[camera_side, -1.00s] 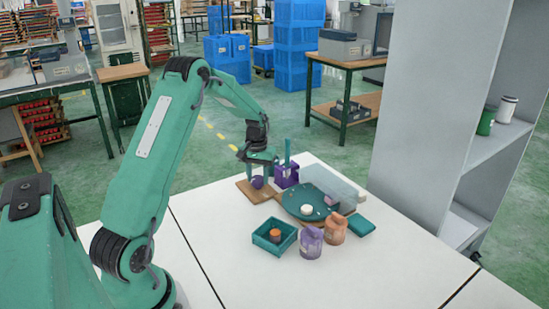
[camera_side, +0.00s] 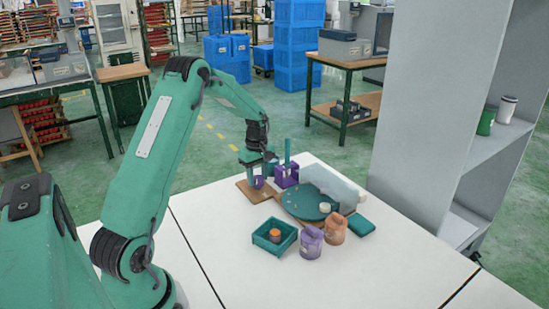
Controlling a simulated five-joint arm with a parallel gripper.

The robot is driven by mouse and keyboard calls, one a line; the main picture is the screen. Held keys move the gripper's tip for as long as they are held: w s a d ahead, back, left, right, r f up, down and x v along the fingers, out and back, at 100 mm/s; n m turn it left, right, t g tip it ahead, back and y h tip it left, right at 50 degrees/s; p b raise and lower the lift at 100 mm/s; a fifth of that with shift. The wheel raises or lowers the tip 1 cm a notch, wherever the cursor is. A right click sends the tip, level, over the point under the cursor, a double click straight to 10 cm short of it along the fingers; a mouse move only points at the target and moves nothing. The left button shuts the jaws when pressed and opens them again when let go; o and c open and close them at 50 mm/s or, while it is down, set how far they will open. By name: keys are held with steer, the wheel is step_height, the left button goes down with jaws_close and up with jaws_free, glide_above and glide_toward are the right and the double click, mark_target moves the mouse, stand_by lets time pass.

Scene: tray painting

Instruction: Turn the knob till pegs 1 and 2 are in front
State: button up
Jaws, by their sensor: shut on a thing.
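A purple knob (camera_side: 259,183) stands on a wooden board (camera_side: 247,193) at the far left of the table. My gripper (camera_side: 260,177) points down and is shut on the knob; its fingers partly hide it. To the right is a round teal turntable (camera_side: 304,205) with a white round piece (camera_side: 325,207) at its right front and small light marks on top. A pale translucent panel (camera_side: 336,184) covers its back right. The pegs' numbers are too small to read.
A purple block (camera_side: 285,177) with a teal post stands behind the turntable. In front are a teal tray (camera_side: 262,240) holding an orange and dark piece, a purple jar (camera_side: 310,243) and an orange jar (camera_side: 335,229). A teal box (camera_side: 361,225) lies right. The front table is clear.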

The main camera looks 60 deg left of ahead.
mark_target(258, 178)
steer(key=n, duration=0.3)
steer(key=shift+r+n, duration=0.1)
steer(key=shift+n, duration=2.3)
steer(key=o, duration=1)
steer(key=shift+r, duration=0.1)
steer(key=shift+r, duration=3.8)
